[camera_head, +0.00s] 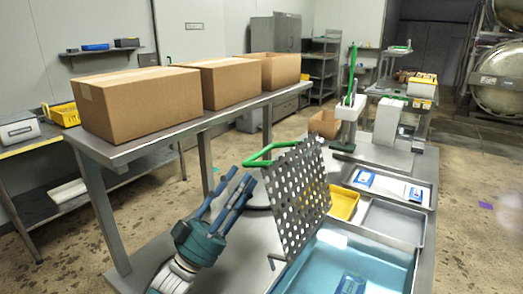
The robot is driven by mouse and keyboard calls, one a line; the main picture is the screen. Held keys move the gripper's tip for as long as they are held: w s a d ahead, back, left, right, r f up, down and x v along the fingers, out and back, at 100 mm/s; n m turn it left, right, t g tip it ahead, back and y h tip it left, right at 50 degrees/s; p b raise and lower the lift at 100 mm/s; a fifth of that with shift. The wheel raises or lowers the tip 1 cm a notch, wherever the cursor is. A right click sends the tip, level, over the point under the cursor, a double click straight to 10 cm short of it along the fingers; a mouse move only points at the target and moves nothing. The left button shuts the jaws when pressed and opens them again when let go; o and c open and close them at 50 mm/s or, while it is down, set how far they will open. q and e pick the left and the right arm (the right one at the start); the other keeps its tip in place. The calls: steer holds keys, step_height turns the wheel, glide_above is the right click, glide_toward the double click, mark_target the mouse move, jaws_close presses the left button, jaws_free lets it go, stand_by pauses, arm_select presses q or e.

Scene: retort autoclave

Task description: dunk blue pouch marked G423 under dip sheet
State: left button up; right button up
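The dip sheet (296,200), a grey perforated plate, stands tilted up at the left side of a basin (392,262) of blue water. Its green handle (268,156) sticks out at the upper left. My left gripper (243,175) is open, its two dark blue fingers apart and pointing up just below the handle; I see nothing between them. A blue pouch (350,284) lies in the water near the bottom edge of the picture. Its marking is too small to read. My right gripper is not in view.
Behind the basin are a yellow tray (343,203), an empty grey tray (394,222) and blue-and-white pouches (365,179) (413,193). Cardboard boxes (138,105) stand on a raised shelf (190,118) at the left. Floor is open at the right.

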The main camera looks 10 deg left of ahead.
mark_target(259, 154)
arm_select(q)
steer(key=p+x, duration=0.1)
steer(key=x, duration=0.7)
steer(key=shift+f+p, duration=0.15)
steer(key=shift+p, duration=0.25)
jaws_close()
